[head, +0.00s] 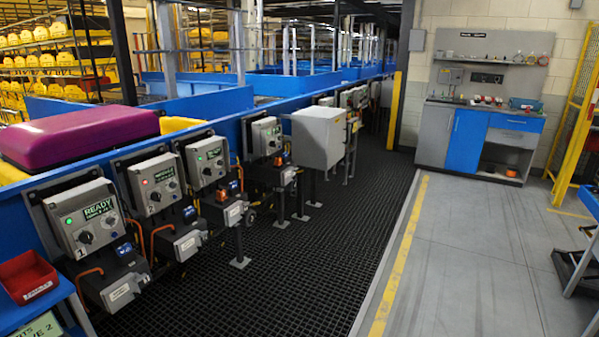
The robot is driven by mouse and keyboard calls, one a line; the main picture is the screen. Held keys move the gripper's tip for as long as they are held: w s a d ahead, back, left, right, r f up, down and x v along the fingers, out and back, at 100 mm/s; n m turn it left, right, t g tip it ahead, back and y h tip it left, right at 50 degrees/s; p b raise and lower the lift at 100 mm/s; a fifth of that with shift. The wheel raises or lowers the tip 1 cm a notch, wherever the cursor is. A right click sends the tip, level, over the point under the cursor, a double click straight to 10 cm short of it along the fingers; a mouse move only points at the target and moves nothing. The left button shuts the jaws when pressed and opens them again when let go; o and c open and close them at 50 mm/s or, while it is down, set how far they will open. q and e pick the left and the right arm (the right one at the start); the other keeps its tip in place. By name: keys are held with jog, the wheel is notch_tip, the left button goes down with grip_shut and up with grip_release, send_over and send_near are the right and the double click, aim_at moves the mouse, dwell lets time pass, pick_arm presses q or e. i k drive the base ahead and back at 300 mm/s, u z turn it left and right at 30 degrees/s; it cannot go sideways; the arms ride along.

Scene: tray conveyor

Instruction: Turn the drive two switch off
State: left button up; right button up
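A row of grey control boxes runs along the blue conveyor side on the left. The third box (205,156) shows a green display. Neither of my grippers is in view.
A purple case (80,130) lies on the conveyor. A red bin (27,278) is on a blue stand at the lower left. A grey cabinet (318,137) stands farther along. Dark grating (300,255) in front of the boxes is clear. A workbench (480,135) stands back right.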

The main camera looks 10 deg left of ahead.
aim_at(155, 196)
jog(key=z, duration=0.3)
jog(key=i, duration=1.85)
jog(key=u, duration=0.4)
jog(key=i, duration=1.15)
jog(key=u, duration=0.6)
